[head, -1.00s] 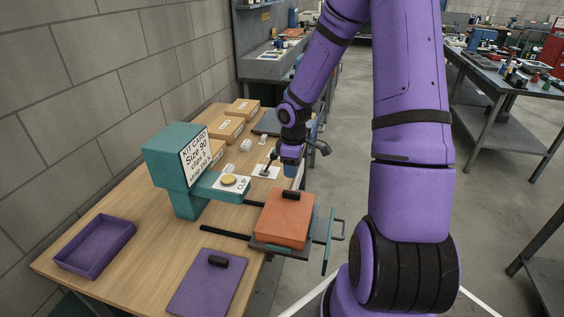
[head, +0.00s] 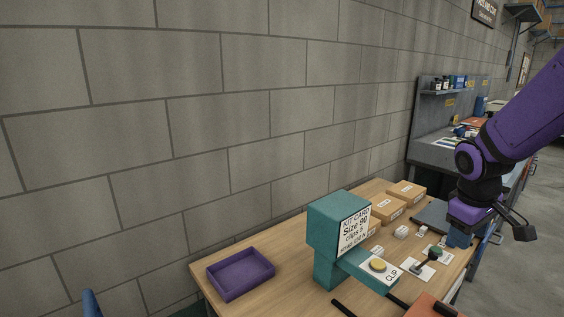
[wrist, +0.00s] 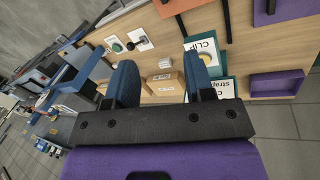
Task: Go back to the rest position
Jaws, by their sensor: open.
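My gripper (wrist: 160,85) is open in the wrist view, with its two blue fingers apart and nothing held between them. In the head view my gripper (head: 460,236) hangs over the right side of the wooden table (head: 290,285), near a small dark-knobbed lever on a white card (head: 418,270). The lever card also shows in the wrist view (wrist: 141,39). The teal stand (head: 338,215) carries a kit card and a yellow button next to a CLIP label.
A purple tray (head: 240,273) sits at the table's left. Cardboard boxes (head: 387,209) stand at the back, with small white blocks (head: 401,232) before them. An orange lid (head: 432,308) is cut off at the bottom edge. A block wall runs behind the table.

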